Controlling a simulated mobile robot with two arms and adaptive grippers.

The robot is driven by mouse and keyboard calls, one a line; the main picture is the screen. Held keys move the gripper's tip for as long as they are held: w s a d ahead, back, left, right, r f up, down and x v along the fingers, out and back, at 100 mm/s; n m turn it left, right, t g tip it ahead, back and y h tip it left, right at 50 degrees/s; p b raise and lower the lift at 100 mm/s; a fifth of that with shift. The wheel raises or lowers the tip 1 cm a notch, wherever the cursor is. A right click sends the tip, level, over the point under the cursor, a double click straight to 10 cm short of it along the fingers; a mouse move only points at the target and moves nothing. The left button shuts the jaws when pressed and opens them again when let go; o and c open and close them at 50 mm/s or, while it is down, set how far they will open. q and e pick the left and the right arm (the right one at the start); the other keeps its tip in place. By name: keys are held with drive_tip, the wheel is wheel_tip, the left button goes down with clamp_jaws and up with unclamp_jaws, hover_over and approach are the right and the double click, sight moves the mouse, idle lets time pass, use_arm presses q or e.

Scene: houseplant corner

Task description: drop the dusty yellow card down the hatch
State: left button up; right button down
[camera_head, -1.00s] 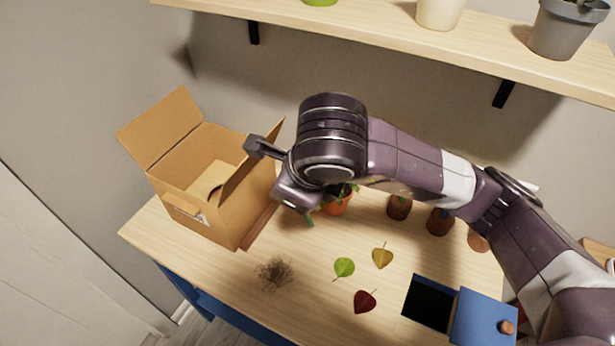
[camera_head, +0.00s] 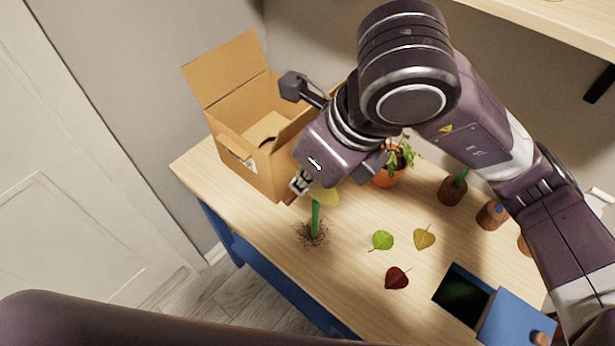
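The dusty yellow card (camera_head: 424,236) is leaf-shaped and lies flat on the wooden table, to the right of a green leaf card (camera_head: 383,240). The hatch (camera_head: 460,290) is a dark opening near the table's front right, with its blue lid (camera_head: 506,320) to one side. My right gripper (camera_head: 303,185) is mostly hidden by its own wrist. It appears to hold a green stick (camera_head: 316,221) with a yellow part at its top, over a pile of brown debris (camera_head: 311,236). My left gripper is out of view.
A dark red leaf card (camera_head: 397,278) lies in front of the other two. An open cardboard box (camera_head: 258,168) stands at the back left. An orange plant pot (camera_head: 389,178) and several brown pots (camera_head: 452,191) line the back.

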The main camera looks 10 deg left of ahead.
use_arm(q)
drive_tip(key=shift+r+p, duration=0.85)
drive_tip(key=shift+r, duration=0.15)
use_arm(e)
drive_tip(key=shift+r, duration=1.8)
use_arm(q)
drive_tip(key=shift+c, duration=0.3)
